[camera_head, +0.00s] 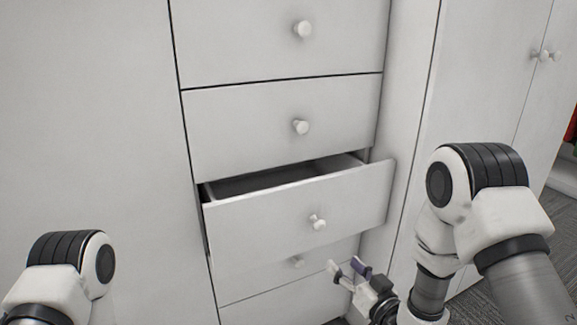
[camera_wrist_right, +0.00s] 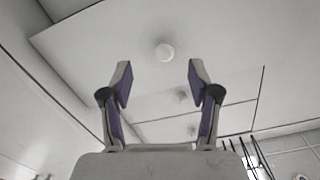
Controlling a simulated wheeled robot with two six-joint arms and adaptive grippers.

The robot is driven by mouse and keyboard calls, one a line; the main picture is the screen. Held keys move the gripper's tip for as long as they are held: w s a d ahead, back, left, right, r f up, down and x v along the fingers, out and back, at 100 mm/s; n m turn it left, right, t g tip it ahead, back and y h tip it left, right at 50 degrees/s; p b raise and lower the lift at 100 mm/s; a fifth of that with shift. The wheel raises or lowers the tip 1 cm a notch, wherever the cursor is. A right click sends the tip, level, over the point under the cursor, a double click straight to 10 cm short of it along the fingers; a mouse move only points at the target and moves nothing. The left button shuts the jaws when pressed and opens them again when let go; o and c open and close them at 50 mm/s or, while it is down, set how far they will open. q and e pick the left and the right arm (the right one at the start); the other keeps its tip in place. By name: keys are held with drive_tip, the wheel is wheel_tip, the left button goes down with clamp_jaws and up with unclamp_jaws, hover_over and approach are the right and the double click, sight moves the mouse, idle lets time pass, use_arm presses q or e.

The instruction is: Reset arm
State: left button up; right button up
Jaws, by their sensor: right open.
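My right gripper (camera_head: 347,269) is open and empty, low in front of the drawer column, below and to the right of the open drawer's knob (camera_head: 318,222). In the right wrist view its two purple-padded fingers (camera_wrist_right: 160,82) stand wide apart with nothing between them. A white round knob (camera_wrist_right: 165,53) shows beyond the fingertips, apart from them. The open drawer (camera_head: 280,215) is pulled out part way, and the part of its inside that shows looks dark and empty. My left arm shows at the lower left of the head view; its gripper is out of frame.
Closed white drawers with round knobs (camera_head: 303,29) (camera_head: 300,127) are above the open one, and another closed drawer (camera_head: 270,272) is below. A tall cabinet door (camera_head: 480,70) stands to the right. Grey carpet (camera_head: 560,215) shows at the right edge.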

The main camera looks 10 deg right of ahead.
drive_tip(key=s+d+f+m+g+h, duration=0.1)
drive_tip(key=s+d+f+g+h, duration=0.35)
drive_tip(key=s+f, duration=0.8)
drive_tip(key=s+d+f+m+g+h, duration=0.1)
drive_tip(key=s+f+g, duration=0.7)
drive_tip(key=s+f, duration=0.45)
drive_tip(key=s+d+f+g, duration=0.2)
drive_tip(key=s+g, duration=0.2)
drive_tip(key=s, duration=0.3)
wheel_tip(320, 180, up, 22)
drive_tip(key=s+p, duration=0.1)
drive_tip(key=p, duration=2)
drive_tip(key=shift+a+f+n, duration=0.25)
drive_tip(key=shift+n, duration=0.15)
drive_tip(key=shift+s+h, duration=0.1)
drive_tip(key=shift+h, duration=0.15)
